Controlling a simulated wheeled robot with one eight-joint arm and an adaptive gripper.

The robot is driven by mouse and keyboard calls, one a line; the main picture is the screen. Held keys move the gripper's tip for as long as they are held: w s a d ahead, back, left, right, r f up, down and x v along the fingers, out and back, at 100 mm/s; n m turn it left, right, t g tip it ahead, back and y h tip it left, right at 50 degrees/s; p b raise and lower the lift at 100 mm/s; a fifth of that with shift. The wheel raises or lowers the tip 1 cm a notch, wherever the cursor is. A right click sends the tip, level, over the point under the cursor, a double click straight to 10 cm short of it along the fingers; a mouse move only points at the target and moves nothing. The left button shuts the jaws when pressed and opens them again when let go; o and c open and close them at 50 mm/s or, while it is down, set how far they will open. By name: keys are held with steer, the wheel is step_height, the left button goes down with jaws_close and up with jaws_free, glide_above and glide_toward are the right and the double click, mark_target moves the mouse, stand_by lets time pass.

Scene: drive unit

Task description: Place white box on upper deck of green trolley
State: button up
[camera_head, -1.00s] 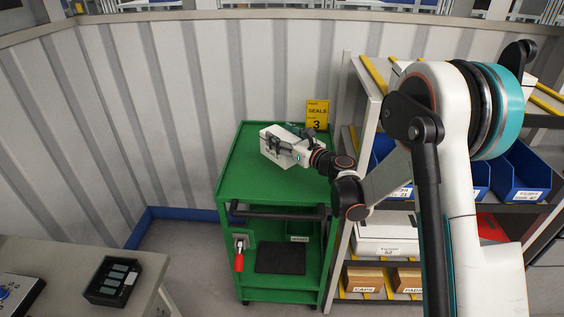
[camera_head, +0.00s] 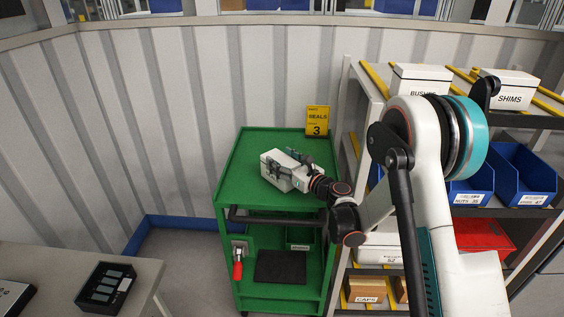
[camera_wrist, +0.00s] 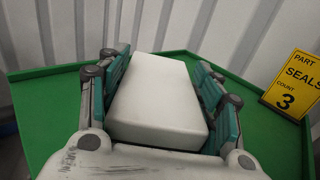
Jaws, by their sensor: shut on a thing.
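The white box (camera_head: 279,181) is over the upper deck of the green trolley (camera_head: 247,165). In the wrist view the white box (camera_wrist: 158,100) lies between the teal finger pads of my gripper (camera_wrist: 165,95), which is shut on it from both sides. In the head view my gripper (camera_head: 290,172) reaches in from the right. The upper deck shows in the wrist view as a green surface (camera_wrist: 40,110) with a raised rim. I cannot tell whether the box's underside touches the deck.
A yellow SEALS sign (camera_head: 317,120) stands at the deck's far right corner. A shelf rack (camera_head: 350,110) with white boxes and blue bins (camera_head: 518,172) is to the right of the trolley. A grey table (camera_head: 60,265) is at lower left. The deck's left and front parts are clear.

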steer(key=o, duration=1.2)
steer(key=shift+f, duration=0.1)
steer(key=o, duration=0.3)
steer(key=shift+o, duration=0.2)
